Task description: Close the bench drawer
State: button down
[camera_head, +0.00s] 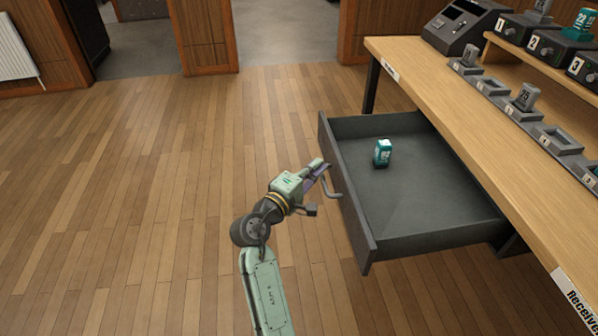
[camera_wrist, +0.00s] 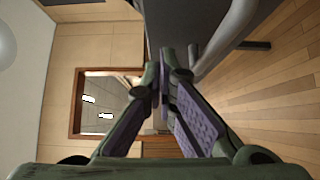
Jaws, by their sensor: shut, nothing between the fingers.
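The bench drawer (camera_head: 425,205) is grey and stands well open, pulled out to the left from under the wooden bench top (camera_head: 440,85). Its front panel (camera_head: 350,195) faces left and has a bar handle (camera_head: 332,188). The handle also shows large in the wrist view (camera_wrist: 228,38), at the upper right. My gripper (camera_head: 322,168) is outside the drawer, close beside the front panel near the handle. Its fingers (camera_wrist: 165,78) are shut and empty. I cannot tell whether they touch the panel or the handle.
A teal and white block (camera_head: 382,152) stands inside the drawer. The bench top carries a dark device (camera_head: 463,24) and a row of grey holders; numbered units (camera_head: 540,48) stand on a raised shelf. The wooden floor (camera_head: 150,190) left of the drawer is clear.

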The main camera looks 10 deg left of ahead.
jog(key=shift+w+d, duration=0.25)
jog(key=shift+d, duration=0.65)
jog(key=shift+d, duration=0.1)
